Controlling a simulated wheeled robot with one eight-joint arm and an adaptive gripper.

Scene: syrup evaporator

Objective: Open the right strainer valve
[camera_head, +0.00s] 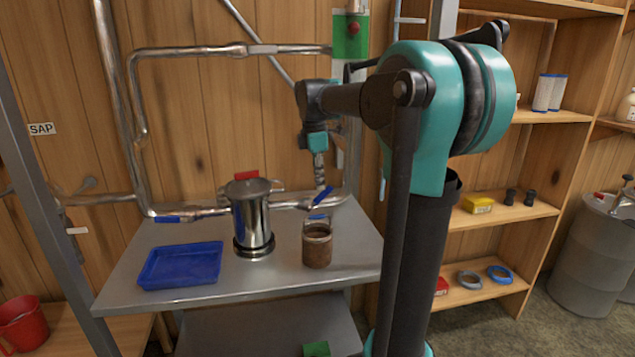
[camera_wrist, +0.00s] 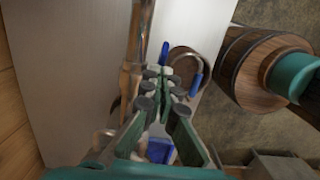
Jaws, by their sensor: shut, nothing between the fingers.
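The right strainer valve's blue lever (camera_head: 322,195) sits on the metal pipe at the right of the steel strainer pot (camera_head: 252,217). It slants up to the right in the head view. The blue lever also shows just beyond my fingertips in the wrist view (camera_wrist: 164,52). My gripper (camera_head: 320,182) points down close above the lever; its fingers (camera_wrist: 160,84) are shut with nothing between them. I cannot tell whether a finger touches the lever. The left valve's blue lever (camera_head: 168,219) lies along the pipe left of the pot.
A rusty bucket (camera_head: 317,247) with a blue-gripped handle stands on the metal table (camera_head: 210,293) below my gripper. A blue tray (camera_head: 181,265) lies at the table's left. Pipes run along the wooden wall behind. Shelves (camera_head: 520,212) stand at the right.

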